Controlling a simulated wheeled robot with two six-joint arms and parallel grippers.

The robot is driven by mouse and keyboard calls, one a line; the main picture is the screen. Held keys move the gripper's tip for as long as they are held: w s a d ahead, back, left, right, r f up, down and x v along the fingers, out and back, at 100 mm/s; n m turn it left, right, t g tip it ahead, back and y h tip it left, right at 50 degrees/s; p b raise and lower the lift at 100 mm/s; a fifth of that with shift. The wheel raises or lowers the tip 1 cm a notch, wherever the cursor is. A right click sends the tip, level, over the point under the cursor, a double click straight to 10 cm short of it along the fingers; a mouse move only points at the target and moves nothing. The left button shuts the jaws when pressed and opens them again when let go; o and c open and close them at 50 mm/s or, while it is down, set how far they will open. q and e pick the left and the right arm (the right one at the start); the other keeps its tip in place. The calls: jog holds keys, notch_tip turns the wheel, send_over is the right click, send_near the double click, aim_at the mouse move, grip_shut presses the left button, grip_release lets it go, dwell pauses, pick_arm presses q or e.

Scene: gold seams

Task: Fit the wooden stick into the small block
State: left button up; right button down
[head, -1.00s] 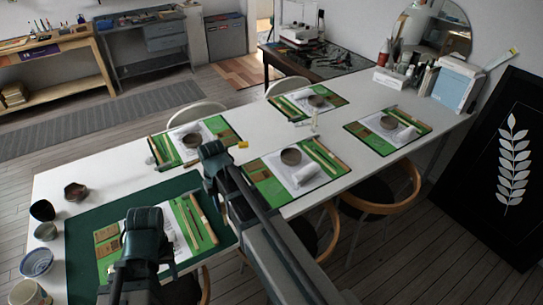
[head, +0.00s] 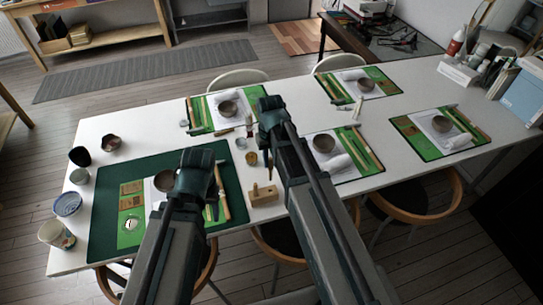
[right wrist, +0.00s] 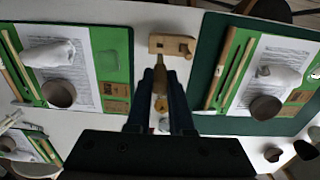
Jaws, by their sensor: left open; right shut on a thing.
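The small wooden block (head: 264,194) lies on the white table just right of the dark green mat in the head view. A hole shows in its face in the right wrist view (right wrist: 172,45). My right gripper (right wrist: 160,76) is shut on a thin wooden stick (right wrist: 160,82). In the head view the stick (head: 268,168) hangs down from the gripper, above and beyond the block, apparently apart from it. My left gripper (head: 197,188) is open over the dark green mat; its fingertips are mostly hidden behind its own body.
The dark green mat (head: 104,205) carries papers, a bowl and wooden tools. Small jars (head: 251,158) stand close behind the stick. A green place setting (head: 375,172) lies to the right. Several cups and bowls (head: 67,203) line the left table edge.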

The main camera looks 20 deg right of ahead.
jog(key=b, duration=0.5)
send_over(271, 179)
jog(key=shift+w+f, duration=0.1)
jog(key=shift+f, duration=2.3)
jog(key=shift+f+b, duration=2.7)
jog(key=shift+f, duration=0.25)
dwell(0.8)
dwell(0.4)
jog(key=c, duration=0.7)
grip_release()
jog(key=shift+r, duration=0.1)
